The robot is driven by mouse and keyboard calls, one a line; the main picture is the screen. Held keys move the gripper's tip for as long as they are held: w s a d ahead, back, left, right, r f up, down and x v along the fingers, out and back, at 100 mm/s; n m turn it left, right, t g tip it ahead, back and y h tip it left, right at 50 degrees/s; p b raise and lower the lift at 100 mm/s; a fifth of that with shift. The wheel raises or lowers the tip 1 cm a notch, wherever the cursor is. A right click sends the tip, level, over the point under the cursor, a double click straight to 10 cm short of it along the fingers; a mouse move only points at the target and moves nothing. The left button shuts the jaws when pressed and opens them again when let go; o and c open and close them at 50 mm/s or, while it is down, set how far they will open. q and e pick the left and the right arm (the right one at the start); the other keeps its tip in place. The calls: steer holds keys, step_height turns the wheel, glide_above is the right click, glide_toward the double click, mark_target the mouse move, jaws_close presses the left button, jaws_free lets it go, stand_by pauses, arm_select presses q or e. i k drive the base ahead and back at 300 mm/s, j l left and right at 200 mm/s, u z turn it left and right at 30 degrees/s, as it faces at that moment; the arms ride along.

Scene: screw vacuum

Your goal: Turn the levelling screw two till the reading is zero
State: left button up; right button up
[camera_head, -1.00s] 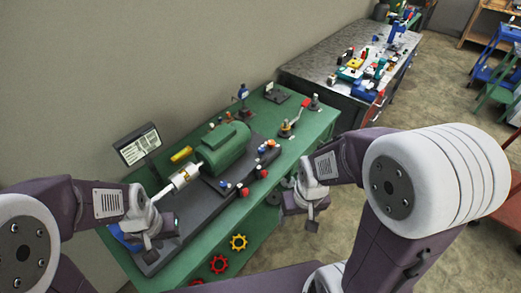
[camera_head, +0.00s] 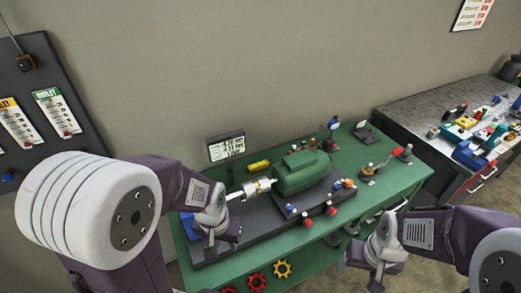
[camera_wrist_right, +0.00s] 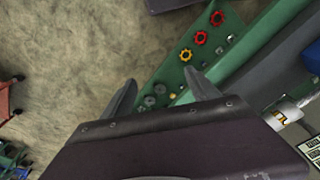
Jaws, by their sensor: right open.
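A green motor-like machine (camera_head: 303,172) with a silver shaft (camera_head: 257,187) sits on a dark base on the green bench. Red knobs (camera_head: 307,222) (camera_head: 331,210) stand along the base's front edge; which one is screw two I cannot tell. A display panel (camera_head: 226,146) stands behind the shaft; its text is too small to read. My left gripper (camera_head: 222,238) is over the left end of the base, its jaws unclear. My right gripper (camera_head: 372,272) is in front of the bench, right of the knobs and apart from them. Its fingers (camera_wrist_right: 162,84) are open and empty in the right wrist view.
Red and yellow gear-shaped knobs (camera_head: 282,268) sit low on the bench front. A red-handled lever (camera_head: 384,163) stands on the bench's right side. A second table (camera_head: 425,117) with coloured items is at right. A dark wall board (camera_head: 40,105) hangs at left. Floor in front is clear.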

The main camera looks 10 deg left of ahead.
mark_target(336, 187)
steer(key=i+l+u, duration=0.1)
steer(key=u, duration=0.3)
steer(key=i+l+u, duration=0.1)
steer(key=l+u, duration=0.4)
steer(key=u, duration=0.25)
steer(key=i, duration=0.05)
